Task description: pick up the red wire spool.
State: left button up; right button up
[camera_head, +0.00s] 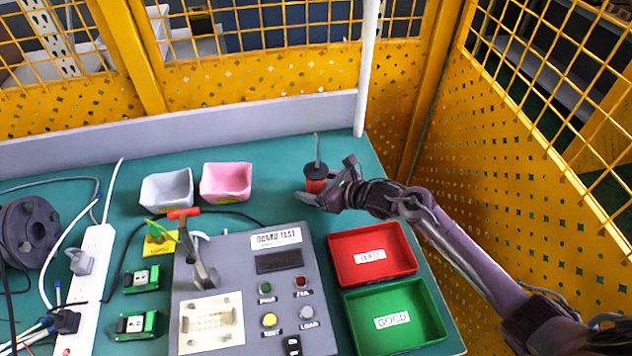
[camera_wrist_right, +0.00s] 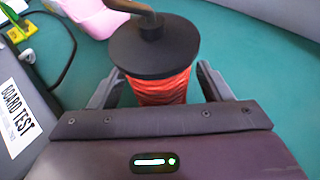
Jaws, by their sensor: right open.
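The red wire spool (camera_head: 315,184) stands upright at the back of the green table, with a black top flange and a grey rod rising from it. It also shows large in the right wrist view (camera_wrist_right: 160,88), where its lower end is hidden by my gripper body. My right gripper (camera_head: 326,192) is at the spool, reaching in from the right. In the right wrist view its open fingers (camera_wrist_right: 158,90) lie on either side of the red winding, with a visible gap on at least the right side. My left gripper is not in view.
A pink bin (camera_head: 226,182) and a grey bin (camera_head: 167,190) stand left of the spool. The grey board-test box (camera_head: 255,290), red tray (camera_head: 372,254) and green tray (camera_head: 395,316) lie in front. A white pole (camera_head: 368,70) and yellow mesh fence (camera_head: 520,150) stand behind and right.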

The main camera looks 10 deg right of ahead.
jog(key=c, duration=1.2)
jog(key=shift+r, duration=0.1)
jog(key=shift+c, duration=0.3)
